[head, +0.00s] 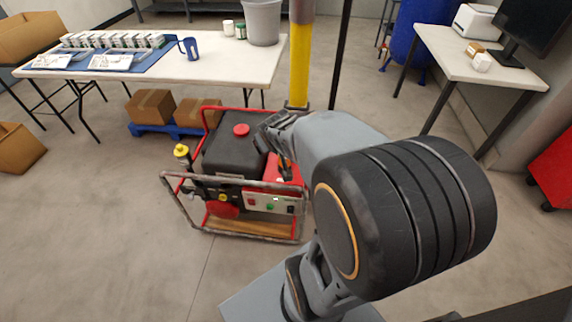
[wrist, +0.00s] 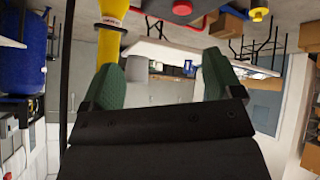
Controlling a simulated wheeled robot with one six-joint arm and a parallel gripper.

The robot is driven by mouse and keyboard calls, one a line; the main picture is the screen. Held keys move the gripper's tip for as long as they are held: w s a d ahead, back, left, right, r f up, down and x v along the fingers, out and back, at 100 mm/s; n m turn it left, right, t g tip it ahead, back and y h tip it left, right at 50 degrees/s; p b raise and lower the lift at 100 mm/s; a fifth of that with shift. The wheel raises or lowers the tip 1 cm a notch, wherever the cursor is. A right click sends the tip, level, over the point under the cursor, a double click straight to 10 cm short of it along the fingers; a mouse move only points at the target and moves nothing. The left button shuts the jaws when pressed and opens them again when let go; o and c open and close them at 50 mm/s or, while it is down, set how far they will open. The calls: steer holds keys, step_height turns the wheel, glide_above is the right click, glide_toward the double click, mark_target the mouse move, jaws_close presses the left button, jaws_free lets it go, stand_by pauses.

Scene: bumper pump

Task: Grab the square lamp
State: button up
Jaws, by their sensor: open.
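No square lamp can be made out for certain in either view. A red-framed pump machine (head: 232,155) stands on the floor. Its front panel (head: 270,203) carries small red, green and pale parts, too small to tell whether one is a square lamp. My gripper (wrist: 160,85) has green finger pads spread apart with nothing between them in the wrist view, whose picture is upside down. In the head view my gripper is over the right side of the machine, largely hidden by my own arm, which also covers part of the machine.
A yellow post (head: 299,65) stands close behind my gripper. A white table (head: 215,70) at the back left holds small boxes, a blue mug (head: 189,48) and a grey bucket (head: 262,20). Cardboard boxes (head: 150,107) sit behind the machine. Floor at the front left is clear.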

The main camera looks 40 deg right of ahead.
steer(key=w+d+f+n+t+y+b, duration=0.1)
steer(key=d+f+t+y+b, duration=0.15)
steer(key=d+f+b, duration=0.6)
steer(key=d+f+t+y+b, duration=0.1)
steer(key=d+f+t, duration=0.4)
steer(key=f, duration=0.8)
steer(key=shift+b+x, duration=1.3)
steer(key=shift+x, duration=5.4)
steer(key=shift+f, duration=0.1)
steer(key=shift+c, duration=0.4)
steer(key=c, duration=1)
steer(key=shift+c, duration=1)
